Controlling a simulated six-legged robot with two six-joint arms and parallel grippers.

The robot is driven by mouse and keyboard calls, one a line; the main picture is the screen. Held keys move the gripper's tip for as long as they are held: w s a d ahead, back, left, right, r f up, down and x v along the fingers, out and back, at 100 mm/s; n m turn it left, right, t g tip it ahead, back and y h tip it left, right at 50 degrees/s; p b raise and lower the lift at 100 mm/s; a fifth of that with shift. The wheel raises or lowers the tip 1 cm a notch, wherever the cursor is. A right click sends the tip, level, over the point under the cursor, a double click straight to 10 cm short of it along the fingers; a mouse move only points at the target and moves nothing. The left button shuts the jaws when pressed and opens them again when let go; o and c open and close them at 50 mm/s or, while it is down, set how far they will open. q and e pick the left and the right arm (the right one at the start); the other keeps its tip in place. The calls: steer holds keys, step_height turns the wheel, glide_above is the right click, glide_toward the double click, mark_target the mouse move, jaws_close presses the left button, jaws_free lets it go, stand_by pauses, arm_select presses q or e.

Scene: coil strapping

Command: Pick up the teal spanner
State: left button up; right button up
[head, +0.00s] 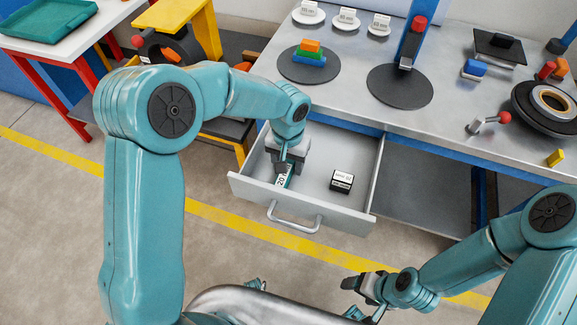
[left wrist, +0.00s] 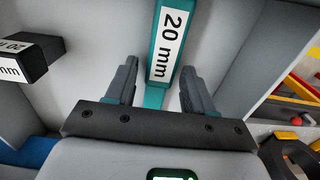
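The teal spanner (left wrist: 170,45) lies in the open drawer, with a white label reading "20 mm"; it also shows in the head view (head: 284,178), partly hidden by my left gripper. My left gripper (head: 285,166) reaches down into the drawer over the spanner. In the left wrist view its two fingers (left wrist: 156,85) are apart, one on each side of the spanner's narrow teal part, with gaps visible. My right gripper (head: 352,284) is away from the drawer, at the lower middle of the head view; its fingers are too small to judge.
The grey drawer (head: 300,223) has raised walls and a front handle. A black labelled block (head: 342,181) lies right of the spanner. The metal bench top (head: 340,98) above carries round dark mats, coloured blocks and a blue post (head: 411,42). The drawer floor between spanner and block is clear.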

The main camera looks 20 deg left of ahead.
arm_select(q)
jaws_close()
steer(key=shift+r, duration=0.1)
